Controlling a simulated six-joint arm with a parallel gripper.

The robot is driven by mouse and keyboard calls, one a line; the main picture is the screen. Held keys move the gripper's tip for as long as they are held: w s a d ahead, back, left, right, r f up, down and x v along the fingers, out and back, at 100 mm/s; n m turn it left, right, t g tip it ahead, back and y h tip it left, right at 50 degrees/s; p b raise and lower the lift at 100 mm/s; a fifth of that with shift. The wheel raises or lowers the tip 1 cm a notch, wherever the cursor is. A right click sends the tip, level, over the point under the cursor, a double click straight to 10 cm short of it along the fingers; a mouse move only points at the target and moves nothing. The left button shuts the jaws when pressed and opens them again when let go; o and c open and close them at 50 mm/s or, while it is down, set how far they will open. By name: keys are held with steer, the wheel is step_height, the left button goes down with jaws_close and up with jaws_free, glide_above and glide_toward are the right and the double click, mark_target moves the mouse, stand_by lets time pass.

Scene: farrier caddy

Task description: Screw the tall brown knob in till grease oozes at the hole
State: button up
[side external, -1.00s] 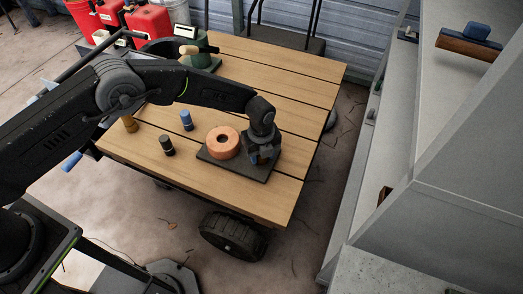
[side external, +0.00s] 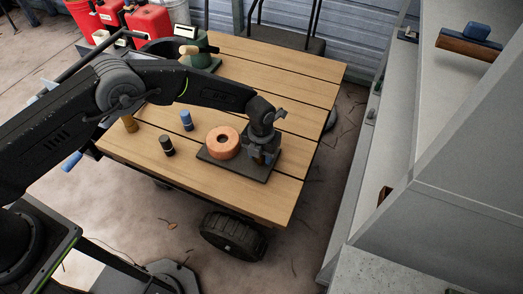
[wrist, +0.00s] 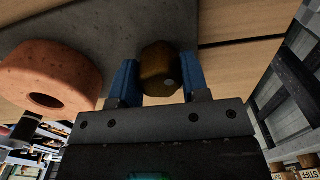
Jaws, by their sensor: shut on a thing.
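The tall brown knob (wrist: 159,66) shows in the wrist view between the two blue fingers of my gripper (wrist: 158,82). My gripper is shut on it, one finger on each side. In the side external view my gripper (side external: 262,152) points down at the right end of a dark plate (side external: 233,168), where it mostly hides the knob. A round orange block (side external: 223,142) with a hole in its middle sits on the plate just left of my gripper. It also shows in the wrist view (wrist: 75,71). I see no grease in the hole.
A blue-topped peg (side external: 187,121), a black peg (side external: 167,146) and an ochre peg (side external: 130,124) stand on the wooden cart top (side external: 250,203) to the left. A green device (side external: 203,58) is at the back. A grey cabinet (side external: 440,180) rises on the right.

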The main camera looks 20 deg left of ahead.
steer(key=m, duration=0.2)
steer(key=shift+f+m, duration=0.1)
steer(key=shift+m, duration=0.3)
steer(key=o, duration=0.9)
steer(key=n, duration=0.6)
